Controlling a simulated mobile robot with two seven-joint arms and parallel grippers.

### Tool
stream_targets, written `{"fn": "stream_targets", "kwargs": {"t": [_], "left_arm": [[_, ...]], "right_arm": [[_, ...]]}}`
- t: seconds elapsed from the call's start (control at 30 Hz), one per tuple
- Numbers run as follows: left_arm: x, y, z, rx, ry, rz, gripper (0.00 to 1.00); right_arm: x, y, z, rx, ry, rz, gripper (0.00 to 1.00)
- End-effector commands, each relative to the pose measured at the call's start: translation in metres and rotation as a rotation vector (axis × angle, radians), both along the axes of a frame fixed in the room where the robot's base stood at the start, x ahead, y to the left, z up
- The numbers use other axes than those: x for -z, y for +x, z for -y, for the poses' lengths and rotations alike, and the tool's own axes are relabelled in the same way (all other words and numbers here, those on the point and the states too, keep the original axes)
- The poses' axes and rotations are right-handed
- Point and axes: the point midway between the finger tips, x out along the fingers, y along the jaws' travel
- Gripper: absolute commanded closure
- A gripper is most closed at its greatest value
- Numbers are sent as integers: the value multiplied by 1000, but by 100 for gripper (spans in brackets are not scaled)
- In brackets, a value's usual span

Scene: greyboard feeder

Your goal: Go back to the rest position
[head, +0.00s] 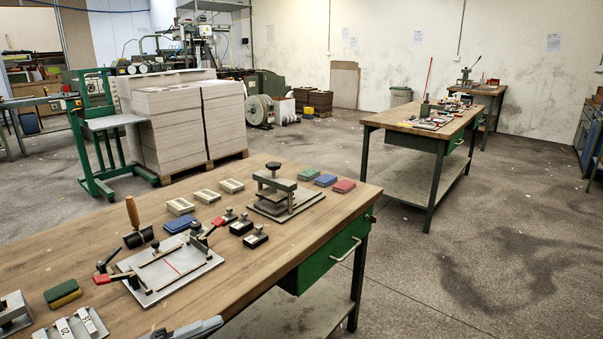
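Neither of my grippers can be made out in the head view. A grey and black object (200,327) is cut off by the bottom edge at the near side of the wooden workbench (120,222). I cannot tell whether it is a tool or a part of mine. On the bench, a metal plate jig (170,270) with red-handled clamps lies in front of a small press (283,195). A wooden-handled roller (135,222) stands behind the jig.
Small blocks, including a green and yellow one (63,293), lie on the bench. A green drawer (330,253) hangs under its right side. A second workbench (420,125) stands at the back right. Board stacks (165,125) and a green trolley (95,140) stand behind. The right floor is clear.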

Motion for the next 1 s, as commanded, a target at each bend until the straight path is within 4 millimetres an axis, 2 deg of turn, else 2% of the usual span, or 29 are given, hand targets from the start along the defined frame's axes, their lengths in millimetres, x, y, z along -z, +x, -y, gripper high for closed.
{"fn": "stream_targets", "kwargs": {"t": [0.03, 0.17, 0.27, 0.4, 0.5, 0.6, 0.73, 1.0], "left_arm": [[5, -2, -1, -93, -99, -62, 50], [33, -4, -21, -361, -288, -253, 50], [73, -17, -39, -567, -380, -449, 50], [138, -58, -58, -810, -439, -765, 50], [176, -94, -61, -922, -445, -966, 50], [200, -124, -60, -984, -440, -1113, 50], [214, -143, -58, -1015, -433, -1206, 50], [216, -145, -57, -1018, -430, -1218, 50]], "right_arm": [[-2, -1, 0, 0, 0, -1, 57], [-5, -2, 0, 1, 0, -4, 57], [-7, -2, 0, 1, 0, -4, 57], [-10, -2, 0, 1, 0, -4, 57], [-12, -2, 0, 1, 0, -5, 57], [-12, -2, 0, 0, 0, -5, 57], [-13, -2, 0, -1, 0, -5, 57], [-12, -2, 0, -1, -1, -6, 57]]}}
